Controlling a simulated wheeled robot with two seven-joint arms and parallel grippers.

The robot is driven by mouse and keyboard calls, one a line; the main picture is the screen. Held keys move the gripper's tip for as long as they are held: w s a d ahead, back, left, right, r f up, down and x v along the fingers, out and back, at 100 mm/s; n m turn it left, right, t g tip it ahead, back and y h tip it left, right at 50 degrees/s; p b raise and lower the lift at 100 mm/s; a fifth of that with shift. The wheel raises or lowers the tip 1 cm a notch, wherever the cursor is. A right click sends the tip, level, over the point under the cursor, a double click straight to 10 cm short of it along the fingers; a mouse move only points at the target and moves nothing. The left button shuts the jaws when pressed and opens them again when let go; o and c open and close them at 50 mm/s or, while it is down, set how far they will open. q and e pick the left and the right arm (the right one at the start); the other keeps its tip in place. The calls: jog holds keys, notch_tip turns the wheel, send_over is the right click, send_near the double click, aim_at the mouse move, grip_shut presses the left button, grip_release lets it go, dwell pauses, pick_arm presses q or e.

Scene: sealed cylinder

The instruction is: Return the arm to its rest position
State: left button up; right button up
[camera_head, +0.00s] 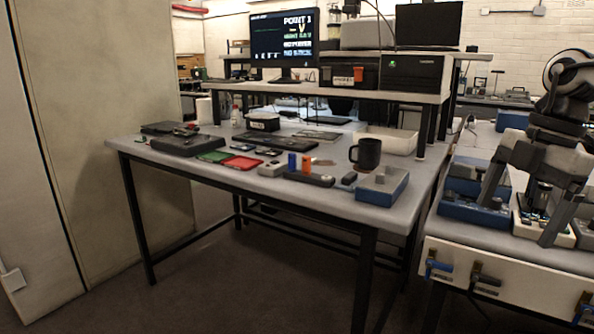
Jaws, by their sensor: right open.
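My right arm (568,95) comes in at the right edge, dark grey, and reaches down over the right-hand bench. My right gripper (518,222) hangs at its end with its two fingers spread wide apart. No object is held in it. Between and behind the fingers are blue and pale boxed devices with dark knobs on the bench; whether a finger touches one, I cannot tell. My left arm and gripper are not in view.
A grey table (340,200) in the middle carries a black mug (366,154), a blue-grey box (382,186), a white tray (388,139) and small devices. The right-hand bench (500,262) has clamps on its front edge. A tall cabinet (100,130) stands left. The floor in front is clear.

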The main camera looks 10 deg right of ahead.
jog(key=s+a+f+m+t+y+p, duration=0.1)
jog(key=s+a+f+m+t+y, duration=0.2)
jog(key=f, duration=0.6)
jog(key=a+f+m+t+y+p, duration=0.1)
jog(key=f+m+t, duration=0.2)
jog(key=f+t, duration=0.35)
jog(key=s+a+f+m+t+y+p, duration=0.1)
jog(key=s+a+f+m+t+y, duration=0.15)
jog(key=f, duration=0.75)
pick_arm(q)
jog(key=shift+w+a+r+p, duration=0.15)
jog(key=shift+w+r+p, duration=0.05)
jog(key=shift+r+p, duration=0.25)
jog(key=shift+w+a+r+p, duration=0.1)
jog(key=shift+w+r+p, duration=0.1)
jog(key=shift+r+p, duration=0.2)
pick_arm(e)
jog(key=s+a+f+m+g+h, duration=0.1)
jog(key=s+a+f+m+h, duration=0.1)
jog(key=a, duration=0.6)
jog(key=s+a+f+m+g+h, duration=0.1)
jog(key=s+a+f+m+h, duration=0.2)
jog(key=a, duration=0.6)
jog(key=s+f+m, duration=0.2)
jog(key=s+m, duration=0.1)
jog(key=shift+a+f+m, duration=0.15)
jog(key=shift+a+m, duration=0.15)
jog(key=shift+m, duration=0.05)
